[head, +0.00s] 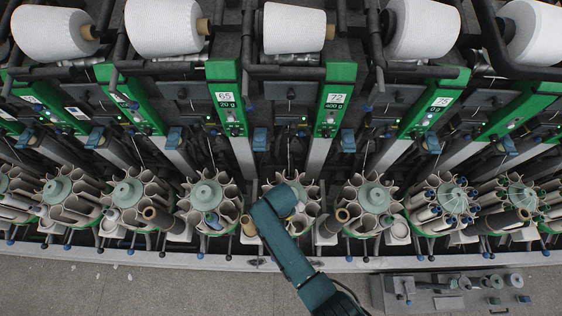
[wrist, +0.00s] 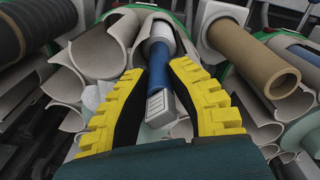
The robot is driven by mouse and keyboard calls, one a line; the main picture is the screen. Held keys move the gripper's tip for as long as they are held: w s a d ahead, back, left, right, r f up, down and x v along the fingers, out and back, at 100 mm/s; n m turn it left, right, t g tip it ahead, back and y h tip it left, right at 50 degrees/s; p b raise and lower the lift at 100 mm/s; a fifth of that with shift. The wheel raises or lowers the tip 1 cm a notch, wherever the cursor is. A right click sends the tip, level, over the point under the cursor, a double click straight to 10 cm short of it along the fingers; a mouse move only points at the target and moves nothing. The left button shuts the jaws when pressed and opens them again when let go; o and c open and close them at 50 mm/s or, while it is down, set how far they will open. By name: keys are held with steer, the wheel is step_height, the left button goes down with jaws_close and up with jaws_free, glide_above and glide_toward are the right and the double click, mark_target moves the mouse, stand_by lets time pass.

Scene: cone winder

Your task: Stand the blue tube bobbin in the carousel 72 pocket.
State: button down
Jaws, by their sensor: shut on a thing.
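The blue tube bobbin (wrist: 159,62), a blue tube with white yarn toward its far end, lies between my fingers in the wrist view. My gripper (wrist: 160,72) is shut on it, one yellow-and-black finger on each side. The bobbin's far part overlaps a grey open-sided pocket (wrist: 128,20); I cannot tell how deep it sits. In the head view my arm covers part of the carousel (head: 306,192) below and left of the 72 sign (head: 336,98). The bobbin and my fingertips are hidden there.
Neighbouring carousels (head: 208,195) (head: 372,197) flank mine closely. A grey floor strip (head: 150,285) in front is mostly clear; a low grey unit (head: 440,292) stands front right.

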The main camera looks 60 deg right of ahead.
steer(key=shift+f, duration=0.1)
steer(key=c, duration=1)
jaws_free()
step_height(320, 180, up, 12)
steer(key=shift+r, duration=0.1)
